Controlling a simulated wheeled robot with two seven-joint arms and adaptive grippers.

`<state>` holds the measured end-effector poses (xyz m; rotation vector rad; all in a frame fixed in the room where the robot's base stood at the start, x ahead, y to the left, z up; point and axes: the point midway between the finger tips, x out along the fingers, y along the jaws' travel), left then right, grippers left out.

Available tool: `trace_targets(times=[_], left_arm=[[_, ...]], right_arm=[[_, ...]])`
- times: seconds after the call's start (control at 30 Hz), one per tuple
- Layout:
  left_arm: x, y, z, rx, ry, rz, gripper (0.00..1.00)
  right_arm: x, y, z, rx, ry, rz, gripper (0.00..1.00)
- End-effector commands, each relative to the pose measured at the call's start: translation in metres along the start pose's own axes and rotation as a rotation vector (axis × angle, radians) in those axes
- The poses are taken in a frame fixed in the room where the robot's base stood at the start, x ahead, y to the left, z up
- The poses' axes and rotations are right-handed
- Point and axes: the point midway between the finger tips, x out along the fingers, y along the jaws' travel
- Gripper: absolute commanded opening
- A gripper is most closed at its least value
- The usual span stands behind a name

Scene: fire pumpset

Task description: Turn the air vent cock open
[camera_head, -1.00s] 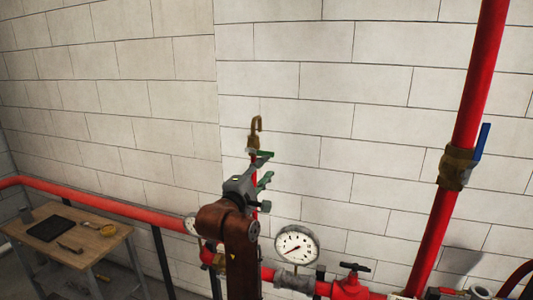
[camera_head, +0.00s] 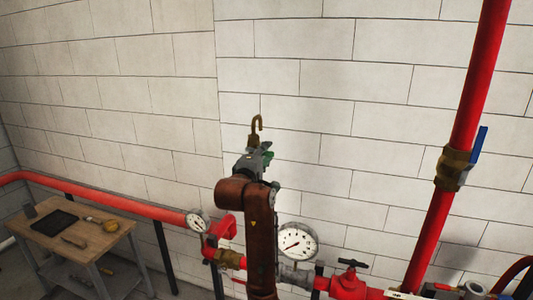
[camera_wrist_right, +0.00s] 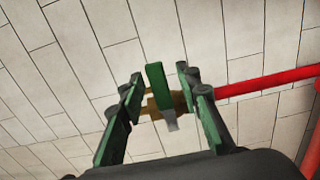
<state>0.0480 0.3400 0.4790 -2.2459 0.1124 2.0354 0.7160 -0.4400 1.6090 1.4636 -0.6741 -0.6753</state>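The air vent cock is a brass fitting with a hooked brass spout (camera_head: 256,126), on a thin red pipe in front of the white block wall. In the head view my right gripper (camera_head: 264,154) covers its body and green handle. In the right wrist view the green handle (camera_wrist_right: 155,80) and brass body (camera_wrist_right: 180,101) lie between the two green-padded fingers of my right gripper (camera_wrist_right: 160,73). The fingers are open, with a gap visible on each side of the handle. My left gripper is not in view.
A large gauge (camera_head: 297,242) and a small gauge (camera_head: 197,221) flank my right arm below. A red valve (camera_head: 349,282) is at lower right. A red riser (camera_head: 470,105) with a blue-lever valve (camera_head: 456,165) stands right. A wooden table (camera_head: 95,243) is at lower left.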

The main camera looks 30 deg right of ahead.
Motion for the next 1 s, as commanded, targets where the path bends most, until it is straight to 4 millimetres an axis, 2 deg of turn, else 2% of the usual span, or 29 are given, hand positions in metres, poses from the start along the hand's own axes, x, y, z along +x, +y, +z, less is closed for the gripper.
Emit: trace_targets(times=[0.13,0.57,1.0], left_arm=[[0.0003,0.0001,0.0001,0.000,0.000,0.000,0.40],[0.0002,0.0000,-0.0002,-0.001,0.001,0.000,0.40],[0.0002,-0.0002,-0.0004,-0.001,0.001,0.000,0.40]], right_arm=[[-0.0001,-0.0003,0.0001,0.000,0.000,0.000,0.30],[-0.0004,-0.0002,0.0000,0.000,0.000,0.000,0.00],[-0.0004,-0.0007,-0.0001,-0.001,0.000,-0.001,0.00]])
